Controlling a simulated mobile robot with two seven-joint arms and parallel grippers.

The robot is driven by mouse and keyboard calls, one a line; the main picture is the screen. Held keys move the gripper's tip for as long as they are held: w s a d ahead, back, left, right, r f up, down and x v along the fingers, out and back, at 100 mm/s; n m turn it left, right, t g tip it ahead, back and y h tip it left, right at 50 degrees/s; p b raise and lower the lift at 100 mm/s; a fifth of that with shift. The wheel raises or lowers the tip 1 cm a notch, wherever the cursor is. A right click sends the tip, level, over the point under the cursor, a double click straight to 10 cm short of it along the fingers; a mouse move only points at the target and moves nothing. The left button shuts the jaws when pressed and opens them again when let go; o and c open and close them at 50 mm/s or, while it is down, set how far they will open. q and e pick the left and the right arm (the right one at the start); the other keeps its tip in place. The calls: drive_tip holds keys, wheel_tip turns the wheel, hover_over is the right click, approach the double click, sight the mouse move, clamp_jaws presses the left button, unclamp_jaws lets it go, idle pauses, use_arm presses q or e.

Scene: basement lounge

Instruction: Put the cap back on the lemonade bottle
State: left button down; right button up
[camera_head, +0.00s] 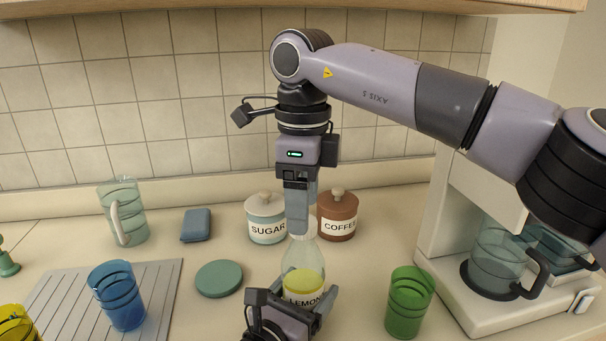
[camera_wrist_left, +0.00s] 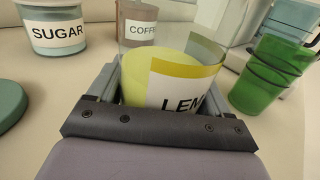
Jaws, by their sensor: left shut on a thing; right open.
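The clear lemonade bottle (camera_head: 303,261) stands upright on the counter, with yellow drink in its lower part and a white label. The bottle also shows close up in the left wrist view (camera_wrist_left: 168,78). My left gripper (camera_head: 301,308) is shut around the bottle's lower body. My right gripper (camera_head: 298,230) points straight down at the bottle's top, open, with its fingers in front of the neck. A whitish piece shows beside these fingertips; I cannot tell whether it is the cap or the neck, or whether the cap is seated.
A sugar jar (camera_head: 266,218) and a coffee jar (camera_head: 338,214) stand behind the bottle. A green cup (camera_head: 409,303) and a coffee maker (camera_head: 500,312) are to the right. A green disc (camera_head: 219,279), a blue cup (camera_head: 118,296) and a pitcher (camera_head: 123,212) are to the left.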

drive_tip(key=shift+f, duration=1.25)
drive_tip(key=c, duration=1.1)
drive_tip(key=shift+c, duration=0.2)
drive_tip(key=o, duration=1.2)
drive_tip(key=shift+o, duration=0.2)
drive_tip(key=shift+r, duration=0.1)
wheel_tip(320, 180, up, 12)
